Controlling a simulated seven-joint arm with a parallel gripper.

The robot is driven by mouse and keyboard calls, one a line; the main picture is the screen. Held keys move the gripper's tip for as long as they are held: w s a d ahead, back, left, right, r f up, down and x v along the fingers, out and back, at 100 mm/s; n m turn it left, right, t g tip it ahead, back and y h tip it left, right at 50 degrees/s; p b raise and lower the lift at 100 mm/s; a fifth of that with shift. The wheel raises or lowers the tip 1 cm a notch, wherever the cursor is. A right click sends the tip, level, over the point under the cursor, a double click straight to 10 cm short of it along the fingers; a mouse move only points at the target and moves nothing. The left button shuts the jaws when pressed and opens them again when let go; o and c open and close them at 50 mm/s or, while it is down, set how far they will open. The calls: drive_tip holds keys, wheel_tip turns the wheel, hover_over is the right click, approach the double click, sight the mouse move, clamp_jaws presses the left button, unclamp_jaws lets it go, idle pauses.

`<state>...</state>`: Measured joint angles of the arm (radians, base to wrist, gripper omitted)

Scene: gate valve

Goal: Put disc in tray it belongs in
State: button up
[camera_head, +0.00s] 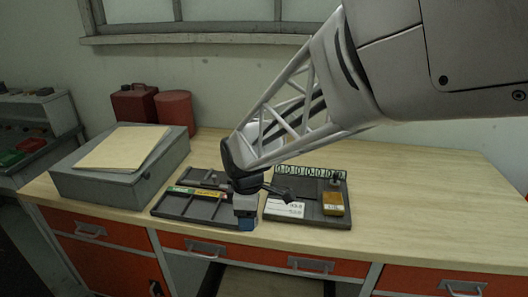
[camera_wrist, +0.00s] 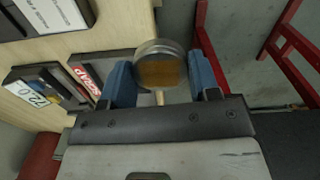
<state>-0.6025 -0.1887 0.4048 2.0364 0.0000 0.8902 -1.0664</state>
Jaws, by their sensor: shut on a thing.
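My gripper (camera_head: 246,220) is over the front part of the bench, in front of the gap between two dark trays. In the wrist view my gripper (camera_wrist: 161,80) has its blue fingertips shut on a round disc (camera_wrist: 160,72) with a brown face and a metallic rim. The disc cannot be made out in the head view. In the wrist view, dark trays lie to the left of the disc; one label reads 72.0 (camera_wrist: 40,98), another, red, reads SCRAP (camera_wrist: 88,80).
The right dark board (camera_head: 310,218) holds a white card (camera_head: 284,208), a yellow-brown block (camera_head: 333,203) and a row of numbered plates (camera_head: 305,171). A grey box (camera_head: 110,180) stands at left, with red containers (camera_head: 174,106) behind. The bench's right side is clear.

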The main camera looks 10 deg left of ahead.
drive_tip(key=s+a, duration=0.4)
drive_tip(key=a, duration=0.2)
drive_tip(key=shift+s+a+f, duration=0.25)
drive_tip(key=shift+f, duration=0.1)
drive_tip(key=shift+w, duration=0.1)
hover_over(201, 210)
drive_tip(key=shift+f, duration=0.75)
drive_tip(key=shift+d, duration=0.1)
idle(0.3)
drive_tip(key=shift+f, duration=1.75)
drive_tip(key=shift+f, duration=0.1)
drive_tip(key=o, duration=0.8)
drive_tip(key=shift+o, duration=0.2)
wheel_tip(201, 210, up, 12)
